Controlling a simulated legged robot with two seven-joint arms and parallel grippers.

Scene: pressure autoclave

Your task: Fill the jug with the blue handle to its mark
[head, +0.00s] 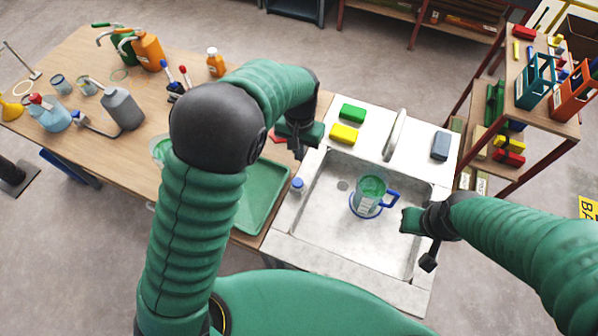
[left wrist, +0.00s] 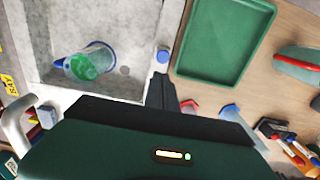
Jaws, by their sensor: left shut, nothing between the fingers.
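The jug with the blue handle (head: 369,197) stands in the sink basin (head: 327,222), its handle pointing right. It also shows in the left wrist view (left wrist: 90,64), with green inside or through its clear wall; I cannot tell its liquid level or mark. The curved faucet (head: 395,135) stands behind the basin, to the right of the sponges. My left gripper (head: 298,143) is shut and empty over the sink's left rear corner, apart from the jug. Its fingers show in the left wrist view (left wrist: 160,90). My right gripper (head: 425,245) is by the basin's right edge, right of the jug; its jaw state is unclear.
A green sponge (head: 352,112), a yellow sponge (head: 344,134) and a grey-blue block (head: 440,146) lie on the sink's back ledge. A small blue-capped bottle (head: 297,185) stands at its left rim. A green tray (head: 262,200) lies left. Bottles crowd the wooden table (head: 75,103).

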